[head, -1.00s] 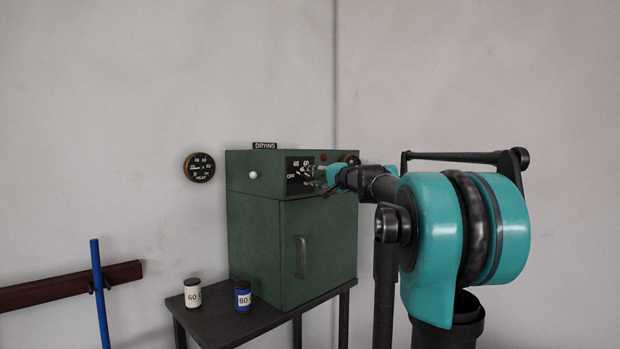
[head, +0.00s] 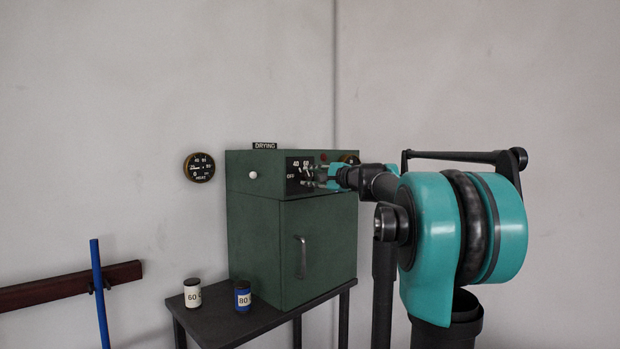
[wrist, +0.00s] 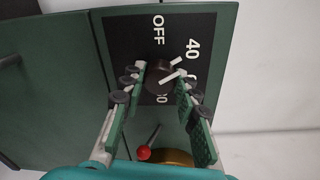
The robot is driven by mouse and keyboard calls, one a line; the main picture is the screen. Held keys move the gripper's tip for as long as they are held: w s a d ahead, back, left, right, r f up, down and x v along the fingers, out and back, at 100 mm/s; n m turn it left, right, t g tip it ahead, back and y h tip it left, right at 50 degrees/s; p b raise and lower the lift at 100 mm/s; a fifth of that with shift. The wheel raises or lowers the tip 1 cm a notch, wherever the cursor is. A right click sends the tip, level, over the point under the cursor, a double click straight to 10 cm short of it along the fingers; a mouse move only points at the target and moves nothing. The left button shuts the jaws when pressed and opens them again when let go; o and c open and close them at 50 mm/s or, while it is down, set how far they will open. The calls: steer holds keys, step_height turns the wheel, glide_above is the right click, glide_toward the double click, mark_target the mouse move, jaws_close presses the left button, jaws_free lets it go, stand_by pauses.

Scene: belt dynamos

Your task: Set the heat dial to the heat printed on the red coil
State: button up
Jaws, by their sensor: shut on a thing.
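The heat dial (wrist: 158,76) is a dark round knob with a white mark, on a black plate (wrist: 128,32) lettered OFF, 40 and further numbers partly hidden by my fingers. The plate also shows on the green drying cabinet in the head view (head: 292,165). In the wrist view the white mark leans toward the number side, away from OFF; I cannot tell exactly which number it meets. My gripper (wrist: 160,82) is shut on the dial, one finger on each side. I see no red coil in these views.
A white coil (head: 193,293) marked 60 and a blue coil (head: 243,296) marked 80 stand on the dark table (head: 222,331). A round HEAT gauge (head: 199,168) hangs on the wall. A red-tipped lever (wrist: 144,152) sits close to my fingers. A blue pole (head: 99,290) stands left.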

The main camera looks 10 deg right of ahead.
steer(key=shift+f, duration=0.1)
steer(key=o, duration=1.2)
steer(key=shift+c, duration=0.2)
steer(key=v, duration=1.2)
